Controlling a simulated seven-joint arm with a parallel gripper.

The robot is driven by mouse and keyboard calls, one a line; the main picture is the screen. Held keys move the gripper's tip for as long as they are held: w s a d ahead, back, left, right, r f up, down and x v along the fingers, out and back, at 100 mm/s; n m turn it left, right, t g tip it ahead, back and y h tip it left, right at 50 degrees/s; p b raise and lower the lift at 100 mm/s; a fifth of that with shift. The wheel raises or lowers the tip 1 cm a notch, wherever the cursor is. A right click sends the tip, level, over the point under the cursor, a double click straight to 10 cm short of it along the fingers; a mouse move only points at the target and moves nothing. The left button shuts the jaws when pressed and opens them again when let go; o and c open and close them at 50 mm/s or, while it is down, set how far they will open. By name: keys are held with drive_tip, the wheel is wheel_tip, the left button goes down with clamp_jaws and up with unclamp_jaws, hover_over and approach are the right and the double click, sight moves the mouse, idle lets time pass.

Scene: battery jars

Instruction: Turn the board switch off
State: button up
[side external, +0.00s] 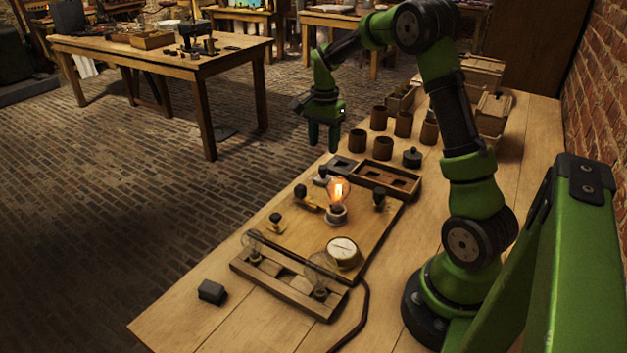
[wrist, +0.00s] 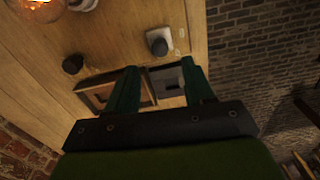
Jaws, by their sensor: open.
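The wooden board (side external: 372,238) lies on the bench and carries a glowing bulb (side external: 338,190), a round dial (side external: 342,251) and several black knobs. One black knob (side external: 300,191) has a brass strip beside it, left of the bulb. Another knob (side external: 322,173) on a pale base stands at the board's far end; it also shows in the wrist view (wrist: 157,43). I cannot tell for certain which is the switch. My gripper (side external: 323,143) is open and empty, pointing down above the far end of the board. In the wrist view its fingers (wrist: 158,72) are apart, with nothing between them.
Several brown jars (side external: 357,141) and wooden crates stand further back. A rack with glass jars (side external: 284,290) is at the near end, with a dark block (side external: 212,291) beside it.

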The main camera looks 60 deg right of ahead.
sight(323, 167)
wheel_tip(323, 167, down, 7)
drive_tip(key=shift+f, duration=0.1)
idle(0.3)
clamp_jaws()
drive_tip(key=shift+n, duration=0.4)
drive_tip(key=n, duration=1.1)
idle(0.5)
